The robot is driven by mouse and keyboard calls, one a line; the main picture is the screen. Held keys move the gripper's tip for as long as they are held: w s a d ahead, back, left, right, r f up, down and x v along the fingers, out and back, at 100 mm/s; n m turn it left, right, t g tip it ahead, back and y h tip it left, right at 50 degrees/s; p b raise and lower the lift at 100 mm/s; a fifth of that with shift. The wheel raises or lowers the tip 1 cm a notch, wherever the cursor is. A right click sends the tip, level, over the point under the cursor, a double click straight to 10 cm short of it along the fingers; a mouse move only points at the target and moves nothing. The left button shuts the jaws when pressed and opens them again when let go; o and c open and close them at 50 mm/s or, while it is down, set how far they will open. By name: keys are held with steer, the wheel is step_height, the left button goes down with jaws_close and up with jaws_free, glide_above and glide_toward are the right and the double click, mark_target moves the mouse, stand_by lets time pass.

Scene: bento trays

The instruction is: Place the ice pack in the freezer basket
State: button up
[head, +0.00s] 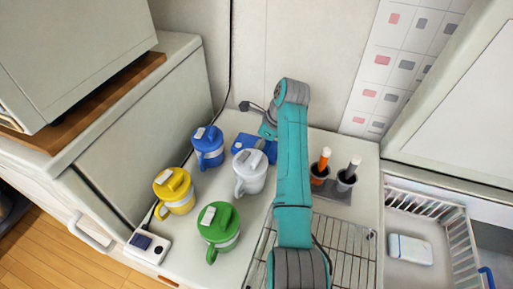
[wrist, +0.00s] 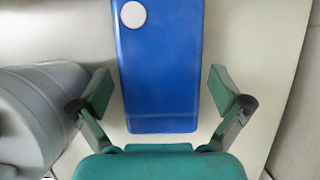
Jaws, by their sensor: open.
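The blue ice pack (wrist: 160,75), a flat slab with a white round cap, lies on the counter in the wrist view. In the head view, part of the ice pack (head: 241,146) shows behind the white mug, and my arm hides some of it. My gripper (wrist: 163,92) is open, with one green finger pad on each side of the ice pack's near part and a gap on both sides. Nothing is held. The white wire freezer basket (head: 425,200) is at the right in the head view, with a pale pack (head: 410,249) lying in it.
A white mug (head: 249,173) stands close to the ice pack; a grey mug side (wrist: 28,115) fills the wrist view's left. Blue (head: 208,147), yellow (head: 175,191) and green (head: 219,228) mugs stand left. Two dark cups (head: 346,180) and a wire rack (head: 345,255) lie toward the basket.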

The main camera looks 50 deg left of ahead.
steer(key=shift+a+f, duration=0.1)
steer(key=shift+f, duration=0.1)
steer(key=c, duration=1.1)
steer(key=shift+c, duration=1)
steer(key=shift+r, duration=0.1)
